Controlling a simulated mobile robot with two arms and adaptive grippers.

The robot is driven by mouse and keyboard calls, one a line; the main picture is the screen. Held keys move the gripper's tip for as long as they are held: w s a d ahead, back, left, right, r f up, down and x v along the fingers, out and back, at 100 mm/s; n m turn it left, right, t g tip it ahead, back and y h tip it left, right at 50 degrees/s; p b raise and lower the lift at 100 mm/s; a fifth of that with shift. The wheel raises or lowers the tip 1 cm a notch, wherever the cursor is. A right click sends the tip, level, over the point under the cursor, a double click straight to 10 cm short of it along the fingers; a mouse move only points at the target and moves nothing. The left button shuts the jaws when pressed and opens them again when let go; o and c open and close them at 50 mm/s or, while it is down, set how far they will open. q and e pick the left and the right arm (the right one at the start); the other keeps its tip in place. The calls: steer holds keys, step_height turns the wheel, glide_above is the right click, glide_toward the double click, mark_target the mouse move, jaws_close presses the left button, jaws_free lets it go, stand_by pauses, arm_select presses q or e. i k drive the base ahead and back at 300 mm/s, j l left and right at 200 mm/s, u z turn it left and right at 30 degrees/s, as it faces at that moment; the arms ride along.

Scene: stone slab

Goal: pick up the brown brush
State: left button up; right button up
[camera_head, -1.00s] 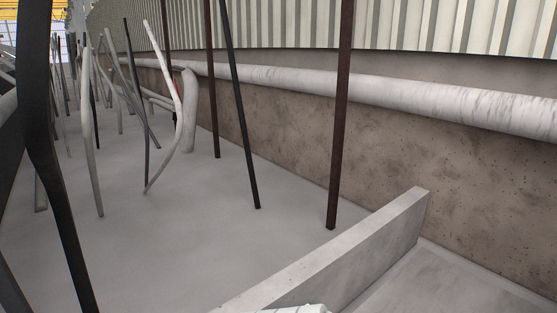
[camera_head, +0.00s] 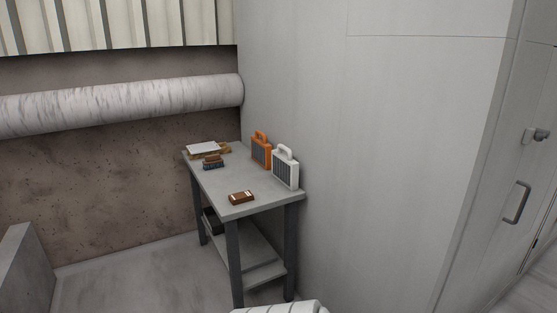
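A small grey table (camera_head: 215,185) with dark legs stands in the corner against the white wall. On it, toward the back left, lies a small block-shaped thing with a brown top and dark lower part (camera_head: 213,162), which looks like the brown brush. A brown item with pale patches (camera_head: 241,197) lies near the table's front edge; it is too small to tell exactly what it is. Neither of my grippers is in view.
An orange case (camera_head: 261,151) and a white case (camera_head: 286,169) with handles stand along the table's right side. A white-topped stack (camera_head: 203,148) lies at the back. A low concrete wall (camera_head: 22,270) is at left. Floor before the table is clear.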

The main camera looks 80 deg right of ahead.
mark_target(211, 161)
steer(key=z, duration=2.25)
steer(key=u, duration=5.05)
steer(key=z, duration=5.1)
